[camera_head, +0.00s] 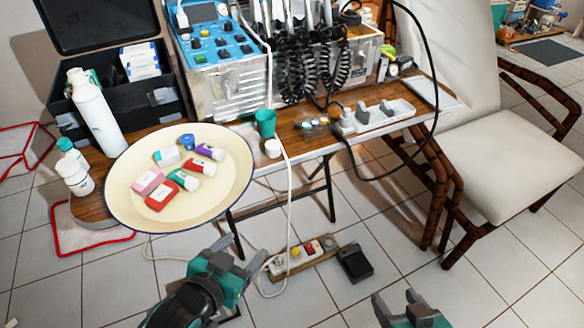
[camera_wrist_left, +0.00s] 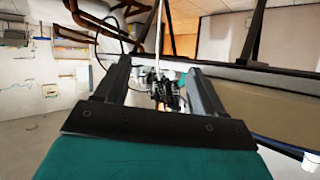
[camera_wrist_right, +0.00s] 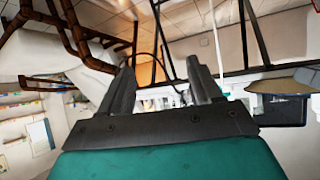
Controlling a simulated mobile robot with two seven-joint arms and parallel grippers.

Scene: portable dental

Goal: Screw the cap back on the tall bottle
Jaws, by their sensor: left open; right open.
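The tall white bottle (camera_head: 98,120) stands upright at the table's left end, in front of the black case. Its narrow top is white, and I cannot tell whether a cap is on it. A small white cap-like piece (camera_head: 272,148) sits at the table's front edge, beside a green cup (camera_head: 265,123); I cannot tell whether it is the bottle's cap. My left gripper (camera_head: 240,254) is open and empty, in front of the table and below the round tray. My right gripper (camera_head: 396,298) is open and empty over the floor at lower right, far from the bottle.
A round cream tray (camera_head: 130,205) with several small containers covers the table's front left. A shorter white bottle (camera_head: 75,178) stands left of it. A blue-topped machine (camera_head: 215,55) and coiled black hoses fill the back. A white cable hangs at the front. A chair (camera_head: 500,170) stands right.

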